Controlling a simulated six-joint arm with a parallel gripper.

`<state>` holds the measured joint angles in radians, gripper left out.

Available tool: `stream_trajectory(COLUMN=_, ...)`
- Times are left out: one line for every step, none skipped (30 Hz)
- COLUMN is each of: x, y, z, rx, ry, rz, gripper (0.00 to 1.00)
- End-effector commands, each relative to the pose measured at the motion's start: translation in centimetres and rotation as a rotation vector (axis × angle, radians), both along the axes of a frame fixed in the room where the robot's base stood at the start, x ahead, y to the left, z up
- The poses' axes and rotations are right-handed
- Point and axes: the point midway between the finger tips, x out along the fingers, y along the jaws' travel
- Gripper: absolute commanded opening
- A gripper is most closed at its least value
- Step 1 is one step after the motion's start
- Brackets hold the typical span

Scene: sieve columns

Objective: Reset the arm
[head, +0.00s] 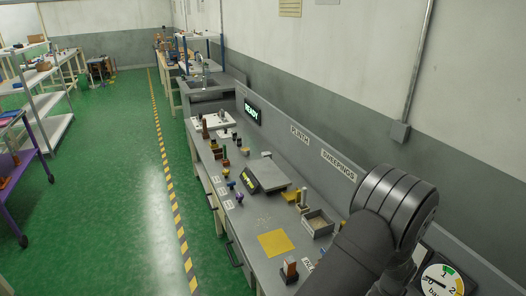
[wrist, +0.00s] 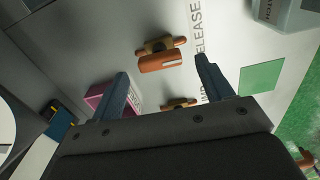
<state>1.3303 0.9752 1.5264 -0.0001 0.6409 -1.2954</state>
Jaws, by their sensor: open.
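My gripper (wrist: 161,66) shows in the wrist view, with its two dark fingers spread apart and nothing held between them. Beyond the fingertips, on the grey bench surface, is an orange-brown piece with a pale strip (wrist: 162,62). A similar orange-brown piece (wrist: 178,104) shows lower, partly hidden by the gripper body. In the head view my dark arm fills the lower right and the gripper itself does not show.
The bench holds a yellow square (head: 273,243), an open grey bin (head: 318,223), a grey plate device (head: 262,172) and several small dark pieces. A READY display (head: 252,112) stands behind. The wrist view shows a magenta box (wrist: 97,95) and a green square (wrist: 262,78).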

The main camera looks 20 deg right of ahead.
Motion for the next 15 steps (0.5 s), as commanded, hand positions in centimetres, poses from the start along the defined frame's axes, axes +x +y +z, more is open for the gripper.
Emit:
stream_trajectory(x=0.0, y=0.0, z=-0.7, rx=0.002, ry=0.000, rz=0.000, gripper=0.73)
stream_trajectory(x=0.0, y=0.0, z=-1.0, rx=0.001, ry=0.000, rz=0.000, gripper=0.73)
stream_trajectory(x=0.0, y=0.0, z=-1.3, rx=0.000, ry=0.000, rz=0.000, gripper=0.73)
stream_trajectory(x=0.0, y=0.0, z=-1.5, rx=0.000, ry=0.000, rz=0.000, gripper=0.73)
stream_trajectory(x=0.0, y=0.0, z=-1.7, rx=0.000, ry=0.000, rz=0.000, gripper=0.73)
stream_trajectory(x=0.0, y=0.0, z=-1.9, rx=0.000, ry=0.000, rz=0.000, gripper=0.73)
stream_trajectory(x=0.0, y=0.0, z=-2.0, rx=0.000, ry=0.000, rz=0.000, gripper=0.73)
stream_trajectory(x=0.0, y=0.0, z=-2.1, rx=-0.001, ry=0.000, rz=0.000, gripper=0.73)
stream_trajectory(x=0.0, y=0.0, z=-2.1, rx=-0.001, ry=0.000, rz=0.000, gripper=0.73)
stream_trajectory(x=0.0, y=0.0, z=-2.2, rx=-0.001, ry=0.000, rz=0.000, gripper=0.73)
stream_trajectory(x=0.0, y=0.0, z=-2.2, rx=-0.001, ry=0.000, rz=0.000, gripper=0.73)
stream_trajectory(x=0.0, y=0.0, z=-2.2, rx=-0.001, ry=0.000, rz=-0.001, gripper=0.73)
stream_trajectory(x=0.0, y=0.0, z=-2.1, rx=-0.001, ry=0.000, rz=-0.002, gripper=0.73)
stream_trajectory(x=0.0, y=0.0, z=-2.1, rx=-0.001, ry=0.000, rz=-0.002, gripper=0.73)
stream_trajectory(x=0.0, y=0.0, z=-2.1, rx=-0.001, ry=0.000, rz=-0.002, gripper=0.73)
